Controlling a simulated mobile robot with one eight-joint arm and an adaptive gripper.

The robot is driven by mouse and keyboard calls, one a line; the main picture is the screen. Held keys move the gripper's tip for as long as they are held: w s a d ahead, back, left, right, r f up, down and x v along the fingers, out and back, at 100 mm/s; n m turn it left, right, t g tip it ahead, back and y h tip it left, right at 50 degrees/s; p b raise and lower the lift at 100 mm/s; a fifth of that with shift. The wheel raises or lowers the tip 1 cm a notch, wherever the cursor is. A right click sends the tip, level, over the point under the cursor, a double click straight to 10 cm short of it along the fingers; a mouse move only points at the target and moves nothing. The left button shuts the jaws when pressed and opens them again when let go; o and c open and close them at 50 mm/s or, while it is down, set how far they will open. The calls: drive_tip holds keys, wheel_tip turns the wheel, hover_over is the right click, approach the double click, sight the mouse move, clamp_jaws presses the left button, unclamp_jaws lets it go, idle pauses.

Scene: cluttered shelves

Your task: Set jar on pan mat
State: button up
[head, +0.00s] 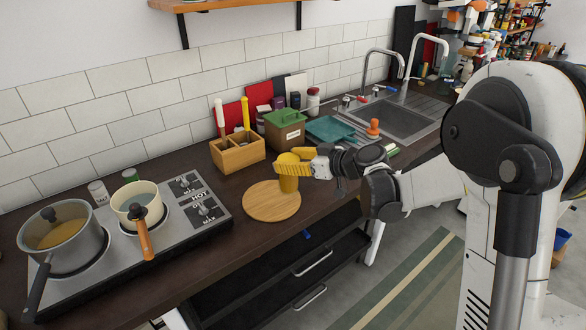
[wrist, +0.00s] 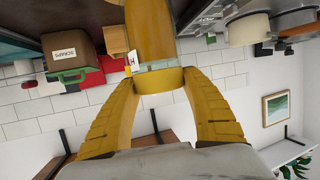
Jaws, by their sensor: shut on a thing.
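The jar (head: 288,183) is a golden-yellow cylinder, upright over the right part of the pan mat in the head view. My gripper (head: 291,161), with yellow fingers, is shut around its upper end. In the wrist view, which looks upside down, my gripper (wrist: 158,79) has one finger on each side of the jar (wrist: 151,30), near a pale band. The pan mat (head: 265,204) is a round wooden board on the dark counter, with nothing else on it. I cannot tell whether the jar's base touches the mat.
A stove with a grey pot (head: 62,240) and a cream pan (head: 137,203) stands left of the mat. A wooden utensil box (head: 238,154) and a brown green-lidded canister (head: 285,131) stand behind. A teal tray (head: 330,130) and sink lie further right. The counter's front edge is close to the mat.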

drive_tip(key=w+a+f+b, duration=0.5)
drive_tip(key=w+f, duration=0.1)
drive_tip(key=f, duration=0.3)
drive_tip(key=shift+a, duration=0.3)
drive_tip(key=shift+f, duration=0.1)
drive_tip(key=o, duration=1.4)
drive_tip(key=shift+s, duration=0.1)
